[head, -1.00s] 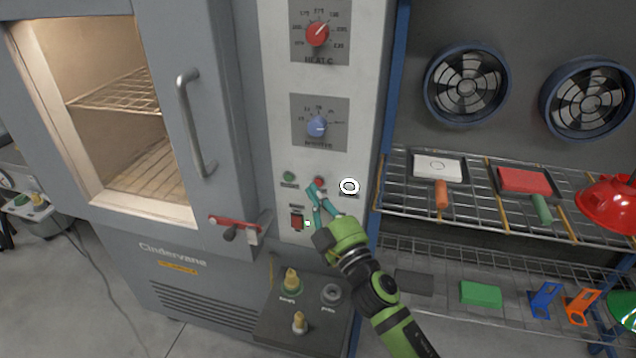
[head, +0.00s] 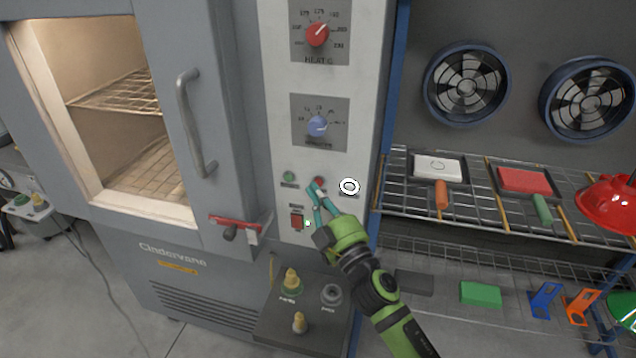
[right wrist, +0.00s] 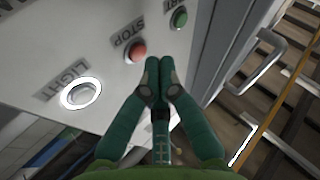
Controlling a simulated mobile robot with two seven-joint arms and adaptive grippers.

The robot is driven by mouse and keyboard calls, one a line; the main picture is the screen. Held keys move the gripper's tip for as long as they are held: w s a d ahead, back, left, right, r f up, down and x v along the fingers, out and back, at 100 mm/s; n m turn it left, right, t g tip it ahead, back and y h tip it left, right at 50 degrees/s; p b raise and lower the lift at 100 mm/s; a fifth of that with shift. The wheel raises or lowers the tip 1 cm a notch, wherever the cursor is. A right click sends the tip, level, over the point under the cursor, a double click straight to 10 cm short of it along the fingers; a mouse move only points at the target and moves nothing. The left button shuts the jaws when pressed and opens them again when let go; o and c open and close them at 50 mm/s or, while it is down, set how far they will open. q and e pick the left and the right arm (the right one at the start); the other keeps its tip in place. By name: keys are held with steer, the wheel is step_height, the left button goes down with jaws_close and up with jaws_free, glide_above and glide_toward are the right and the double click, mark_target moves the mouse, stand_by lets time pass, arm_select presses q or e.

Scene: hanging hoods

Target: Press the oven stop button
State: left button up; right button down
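The red stop button (head: 319,182) sits on the pale oven control panel (head: 270,120), partly beside my right fingertips. In the right wrist view the red button (right wrist: 137,52), labelled STOP, is just left of the fingertips. My right gripper (head: 313,188) has teal fingers, which also show in the right wrist view (right wrist: 159,64) with their tips together and nothing between them. The tips are close to the panel near the stop button; I cannot tell whether they touch it. My left gripper is not in view.
A green button (head: 289,177) and a white-ringed light button (head: 349,187) flank the stop button. A red rocker switch (head: 297,221) is below, and a blue timer knob (head: 317,125) and red heat knob (head: 317,34) above. The oven door handle (head: 193,120) is left; wire shelves (head: 400,200) are right.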

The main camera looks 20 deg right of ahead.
steer(key=shift+w+d, duration=0.2)
steer(key=shift+w, duration=0.05)
steer(key=shift+w+d, duration=0.2)
steer(key=shift+w, duration=0.05)
stand_by(0.7)
steer(key=shift+s, duration=0.1)
steer(key=shift+s+a, duration=0.45)
steer(key=shift+s, duration=0.1)
steer(key=shift+s+a+p, duration=0.2)
steer(key=shift+s+a, duration=0.5)
steer(key=shift+s, duration=0.35)
steer(key=shift+s+a+p, duration=0.15)
steer(key=shift+s+a, duration=0.55)
steer(key=shift+s, duration=0.35)
